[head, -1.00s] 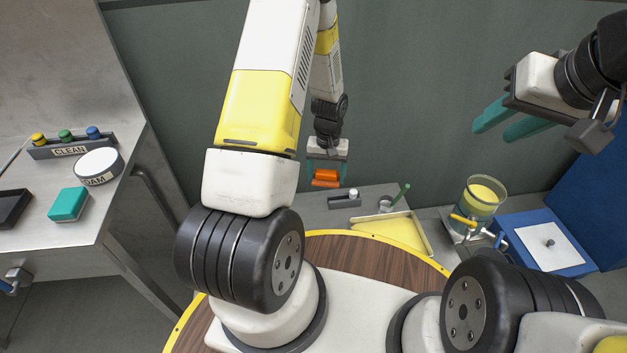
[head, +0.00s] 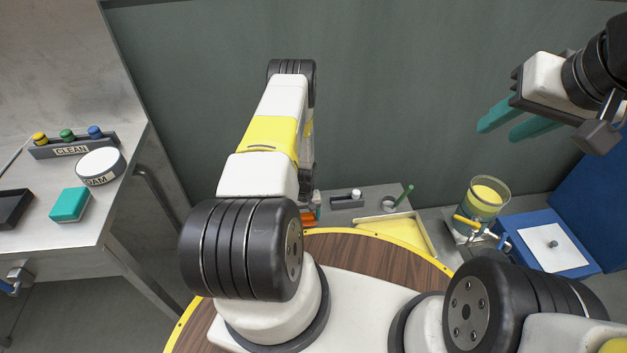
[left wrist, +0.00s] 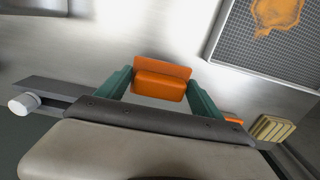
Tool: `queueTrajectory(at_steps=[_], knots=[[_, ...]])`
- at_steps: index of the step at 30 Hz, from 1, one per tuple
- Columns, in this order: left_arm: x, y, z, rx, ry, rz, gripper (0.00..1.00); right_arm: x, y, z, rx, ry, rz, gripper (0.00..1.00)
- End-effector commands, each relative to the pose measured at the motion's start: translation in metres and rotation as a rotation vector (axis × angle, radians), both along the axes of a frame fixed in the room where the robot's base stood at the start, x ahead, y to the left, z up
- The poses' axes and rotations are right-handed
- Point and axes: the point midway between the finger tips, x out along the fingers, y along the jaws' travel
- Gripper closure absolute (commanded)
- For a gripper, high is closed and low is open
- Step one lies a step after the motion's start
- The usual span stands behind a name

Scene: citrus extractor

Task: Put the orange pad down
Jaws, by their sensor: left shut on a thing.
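The orange pad (left wrist: 160,84) sits between the two teal fingers of my left gripper (left wrist: 162,77) in the left wrist view. The gripper is shut on it, over a bare metal surface. I cannot tell whether the pad touches that surface. In the head view my left arm hides most of this gripper, and only a sliver of the orange pad (head: 309,213) shows beside the arm. My right gripper (head: 507,122) hangs at the upper right of the head view, its teal fingers apart and empty.
A dark mesh panel with an orange stain (left wrist: 275,40) lies at the upper right of the wrist view. A white knob (left wrist: 24,104) and a ribbed beige block (left wrist: 271,128) flank the gripper. The head view shows a yellow tray (head: 390,236), a juice container (head: 485,200) and a teal block (head: 69,204).

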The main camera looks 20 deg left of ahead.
Motion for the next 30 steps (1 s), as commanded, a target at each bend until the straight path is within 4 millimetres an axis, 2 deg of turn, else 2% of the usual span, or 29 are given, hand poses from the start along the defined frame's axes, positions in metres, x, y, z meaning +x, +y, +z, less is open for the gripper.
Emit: queueTrajectory(at_steps=[1, 6, 10, 15, 19, 23, 30], knots=[[0.014, 0.008, -0.002, 0.000, -0.005, 0.003, 0.74, 0.000, 0.000, 0.000, 0.000, 0.000, 0.000, 0.64], [0.048, 0.029, -0.005, 0.000, -0.003, 0.003, 0.74, 0.000, 0.000, 0.000, 0.000, 0.000, 0.000, 0.64], [0.062, 0.037, -0.007, 0.000, -0.001, -0.001, 0.74, 0.000, 0.000, 0.000, 0.000, 0.000, 0.000, 0.64], [0.072, 0.044, -0.008, 0.000, 0.000, 0.001, 0.74, 0.000, 0.000, 0.000, 0.000, 0.000, 0.000, 0.64], [0.070, 0.043, -0.029, -0.001, 0.004, 0.000, 0.74, 0.000, 0.000, 0.000, 0.000, 0.000, 0.000, 0.64], [0.072, 0.043, -0.042, 0.000, 0.001, -0.001, 0.74, 0.000, 0.000, 0.000, 0.000, 0.000, 0.000, 0.64], [0.072, 0.043, -0.043, 0.000, 0.001, -0.001, 0.74, 0.000, 0.000, 0.000, 0.000, 0.000, 0.000, 0.64]])
